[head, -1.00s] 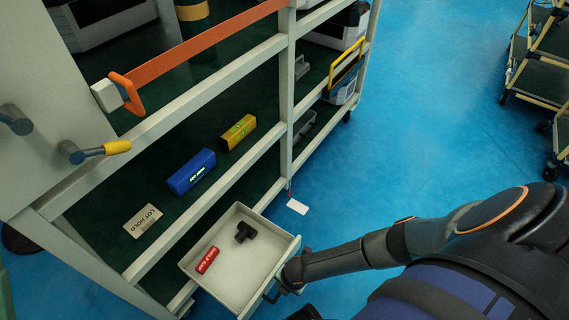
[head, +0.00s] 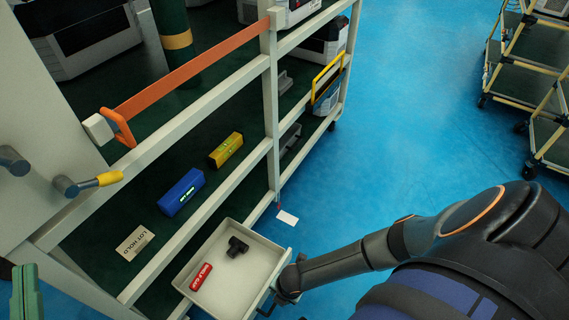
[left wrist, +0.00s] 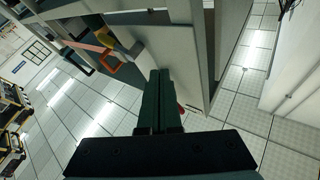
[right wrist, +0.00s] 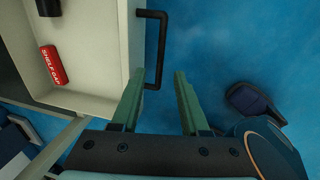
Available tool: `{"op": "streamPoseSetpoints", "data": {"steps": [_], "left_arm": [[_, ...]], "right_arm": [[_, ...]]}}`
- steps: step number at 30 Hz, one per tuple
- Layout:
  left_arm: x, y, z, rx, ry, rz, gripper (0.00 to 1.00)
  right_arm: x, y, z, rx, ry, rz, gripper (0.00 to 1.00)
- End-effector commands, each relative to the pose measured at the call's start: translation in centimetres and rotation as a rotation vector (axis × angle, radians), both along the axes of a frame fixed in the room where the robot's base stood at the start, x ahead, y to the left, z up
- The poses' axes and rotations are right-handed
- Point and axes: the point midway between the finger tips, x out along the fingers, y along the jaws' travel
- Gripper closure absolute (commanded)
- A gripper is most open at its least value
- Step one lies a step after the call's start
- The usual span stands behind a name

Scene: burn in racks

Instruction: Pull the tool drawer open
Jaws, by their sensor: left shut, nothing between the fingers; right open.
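The tool drawer (head: 240,262) stands pulled out from the low part of the rack, its inside showing. A red block marked SHELF CAP (head: 200,277) and a black fitting (head: 237,246) lie in it. Its black bar handle (right wrist: 163,40) shows in the right wrist view. My right gripper (right wrist: 158,72) is open at the near end of the handle, which shows between its fingertips; I cannot tell whether they touch. In the head view its fingers are mostly hidden. My left gripper (head: 25,290) is shut and empty at the lower left, away from the drawer.
The rack's shelves hold a blue box (head: 181,192), a yellow box (head: 226,150) and a LOT HOLD card (head: 135,242). An orange bar (head: 190,70) crosses the rack above.

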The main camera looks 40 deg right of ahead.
Motion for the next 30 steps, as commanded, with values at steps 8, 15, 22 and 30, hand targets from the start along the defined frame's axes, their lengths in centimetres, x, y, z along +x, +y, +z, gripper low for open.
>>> {"op": "streamPoseSetpoints", "data": {"steps": [8, 15, 22, 30], "left_arm": [[1.4, 0.5, -6.6, 0.000, 0.291, 0.042, 1.00], [1.0, 0.8, -12.5, 0.001, 0.536, 0.069, 1.00], [-0.6, 0.9, -17.8, 0.006, 0.755, 0.087, 1.00], [-2.5, 0.8, -21.4, 0.010, 0.913, 0.095, 1.00]], "right_arm": [[-0.4, -0.2, 2.4, 0.000, 0.000, -0.001, 0.55], [-0.7, -0.3, 4.3, -0.001, 0.000, 0.000, 0.55], [-1.1, -0.4, 6.0, 0.001, 0.000, -0.001, 0.55], [-1.3, -0.5, 7.1, 0.000, 0.001, -0.001, 0.55]]}}
